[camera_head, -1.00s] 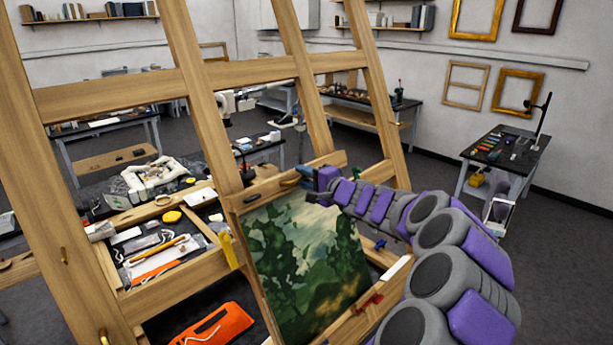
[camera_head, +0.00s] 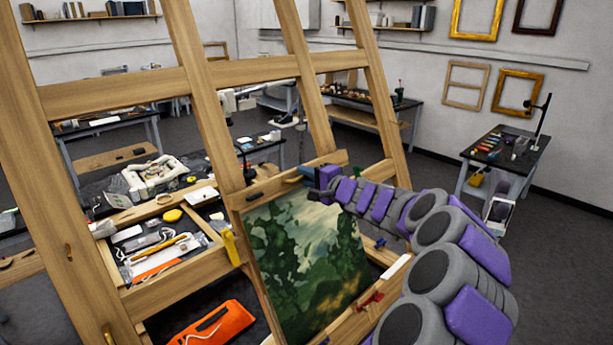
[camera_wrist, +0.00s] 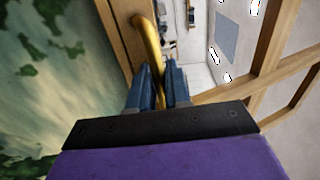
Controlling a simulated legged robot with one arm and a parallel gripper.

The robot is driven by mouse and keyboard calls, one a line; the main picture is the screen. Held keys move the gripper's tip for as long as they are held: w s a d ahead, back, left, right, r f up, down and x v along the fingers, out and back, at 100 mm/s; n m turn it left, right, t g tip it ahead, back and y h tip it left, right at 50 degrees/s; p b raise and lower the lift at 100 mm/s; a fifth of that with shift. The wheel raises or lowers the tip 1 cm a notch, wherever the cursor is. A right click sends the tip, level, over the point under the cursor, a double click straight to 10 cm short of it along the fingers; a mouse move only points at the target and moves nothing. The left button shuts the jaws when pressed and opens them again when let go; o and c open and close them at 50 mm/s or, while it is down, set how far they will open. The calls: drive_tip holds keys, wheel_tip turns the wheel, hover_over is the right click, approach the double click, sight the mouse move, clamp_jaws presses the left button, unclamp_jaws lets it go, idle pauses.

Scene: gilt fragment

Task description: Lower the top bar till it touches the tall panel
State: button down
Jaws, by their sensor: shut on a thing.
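The tall panel is a green and cream landscape painting (camera_head: 305,265), leaning on a wooden easel. It fills the left of the wrist view (camera_wrist: 50,80). The wooden top bar (camera_head: 262,190) crosses the easel at the painting's upper edge. I cannot tell whether bar and painting touch. A curved brass handle (camera_wrist: 147,38) sits on the bar, which shows beside it in the wrist view (camera_wrist: 122,32). My gripper (camera_wrist: 160,78) has its blue fingers on either side of the handle and is shut on it. In the head view, my gripper (camera_head: 300,176) hides most of the handle.
The easel's posts and crossbar (camera_head: 180,85) stand close in front. A tool tray (camera_head: 165,250) lies at left, with an orange item (camera_head: 215,325) below it. A red clip (camera_head: 371,299) sits on the lower ledge. A side table (camera_head: 505,150) stands far right, with open floor around it.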

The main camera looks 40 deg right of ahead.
drive_tip(key=shift+s+d+f+b, duration=0.1)
drive_tip(key=shift+f+b, duration=0.25)
drive_tip(key=shift+b, duration=0.6)
drive_tip(key=c, duration=1.4)
unclamp_jaws()
drive_tip(key=shift+o, duration=0.5)
drive_tip(key=shift+d, duration=0.3)
drive_tip(key=s+d+r+b, duration=0.1)
drive_tip(key=s+b, duration=0.1)
drive_tip(key=s, duration=1.5)
drive_tip(key=shift+s+d+b, duration=0.2)
drive_tip(key=shift+d+b, duration=0.05)
drive_tip(key=shift+b, duration=0.15)
drive_tip(key=shift+w+a, duration=0.1)
